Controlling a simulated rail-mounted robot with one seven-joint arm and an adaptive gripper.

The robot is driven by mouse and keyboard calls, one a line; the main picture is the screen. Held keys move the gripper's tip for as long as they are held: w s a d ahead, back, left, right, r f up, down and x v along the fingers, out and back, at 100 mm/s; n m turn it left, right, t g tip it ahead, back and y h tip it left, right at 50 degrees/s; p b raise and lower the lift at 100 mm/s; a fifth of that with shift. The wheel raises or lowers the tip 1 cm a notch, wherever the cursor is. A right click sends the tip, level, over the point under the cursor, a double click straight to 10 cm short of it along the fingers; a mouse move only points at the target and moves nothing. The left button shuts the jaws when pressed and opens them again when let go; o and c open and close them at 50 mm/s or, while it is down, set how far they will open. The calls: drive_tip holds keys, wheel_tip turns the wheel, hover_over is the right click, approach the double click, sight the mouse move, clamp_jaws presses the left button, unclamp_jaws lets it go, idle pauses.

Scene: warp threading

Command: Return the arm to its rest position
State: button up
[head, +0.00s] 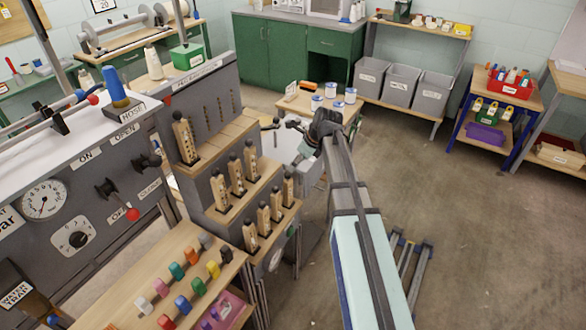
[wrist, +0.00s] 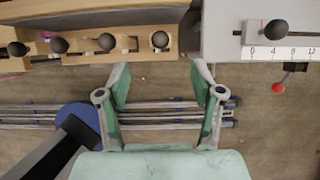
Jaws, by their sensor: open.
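My arm (head: 355,225) reaches from the bottom right up toward the middle of the head view. Its far end is bent beside the stepped lever rack (head: 225,215). My gripper (wrist: 160,80) is open and empty in the wrist view, with its two green-lined fingers spread apart and bare floor between them. In the head view the gripper is small and partly hidden by the arm's end. In the wrist view, a wooden ledge with several dark round knobs (wrist: 106,42) lies just beyond the fingertips, apart from them.
A grey block with a scale (wrist: 280,50) and a red-tipped lever (wrist: 279,87) are at the wrist view's upper right. A small table with tins (head: 337,107) stands beyond the arm. Grey bins (head: 402,82) sit farther back. Floor right of the arm (head: 480,220) is clear.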

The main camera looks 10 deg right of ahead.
drive_tip(key=s+f+n+g+h, duration=0.3)
drive_tip(key=s+f+n+g, duration=0.1)
drive_tip(key=s+f+n, duration=2)
drive_tip(key=s+a+f+n+g, duration=0.1)
drive_tip(key=s+f, duration=0.4)
drive_tip(key=s, duration=0.5)
drive_tip(key=s+a+f+g, duration=0.1)
drive_tip(key=s+f+g, duration=0.2)
drive_tip(key=s+f, duration=0.3)
drive_tip(key=s+a+f+n+g, duration=0.1)
drive_tip(key=s+f, duration=0.4)
drive_tip(key=s, duration=1)
drive_tip(key=shift+a+f+n+g+h, duration=0.15)
drive_tip(key=shift+n+g+h, duration=0.2)
drive_tip(key=shift+g, duration=0.35)
